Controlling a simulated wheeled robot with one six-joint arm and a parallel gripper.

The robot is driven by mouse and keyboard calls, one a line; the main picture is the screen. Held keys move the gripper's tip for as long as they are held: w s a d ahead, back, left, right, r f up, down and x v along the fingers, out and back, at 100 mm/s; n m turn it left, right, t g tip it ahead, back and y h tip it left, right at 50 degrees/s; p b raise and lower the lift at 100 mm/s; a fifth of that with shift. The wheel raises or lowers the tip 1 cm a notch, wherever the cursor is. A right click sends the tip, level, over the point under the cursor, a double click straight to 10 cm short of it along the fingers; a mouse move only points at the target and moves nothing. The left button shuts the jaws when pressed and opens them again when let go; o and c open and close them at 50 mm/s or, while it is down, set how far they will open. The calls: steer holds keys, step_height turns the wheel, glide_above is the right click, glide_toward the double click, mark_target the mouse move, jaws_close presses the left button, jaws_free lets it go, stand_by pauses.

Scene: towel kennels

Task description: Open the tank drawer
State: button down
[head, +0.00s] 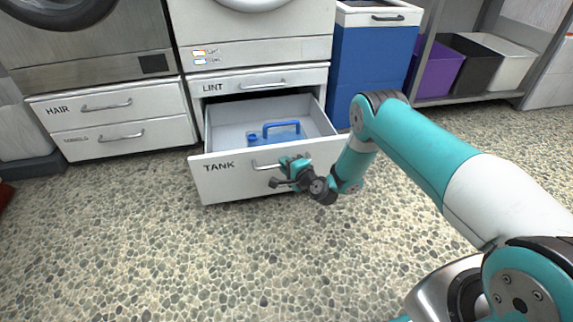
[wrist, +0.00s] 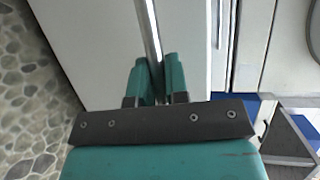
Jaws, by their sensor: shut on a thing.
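The tank drawer (head: 225,180) is pulled well out below the lint drawer, and its white front reads TANK. Inside it lies a blue tank (head: 277,135) with a blue handle on top. My gripper (head: 283,166) is at the drawer front, shut on the drawer's metal handle (head: 262,167). In the wrist view my gripper's teal fingers (wrist: 154,75) close around the handle bar (wrist: 147,30), against the white drawer front (wrist: 85,45). The middle of the handle is partly hidden by the fingers in the head view.
The lint drawer (head: 230,83) above is shut. The hair drawer (head: 80,105) and another drawer (head: 85,140) at left are shut. A blue bin (head: 362,65) stands right of the drawers; a shelf holds purple, black and white bins (head: 505,62). The pebbled floor (head: 150,260) in front is clear.

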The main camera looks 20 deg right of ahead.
steer(key=shift+a, duration=0.2)
steer(key=c, duration=1.1)
jaws_free()
steer(key=shift+c, duration=0.2)
steer(key=shift+d, duration=0.15)
steer(key=p+v, duration=1.7)
steer(key=p, duration=0.4)
steer(key=shift+s+d+p, duration=0.15)
steer(key=shift+p, duration=0.15)
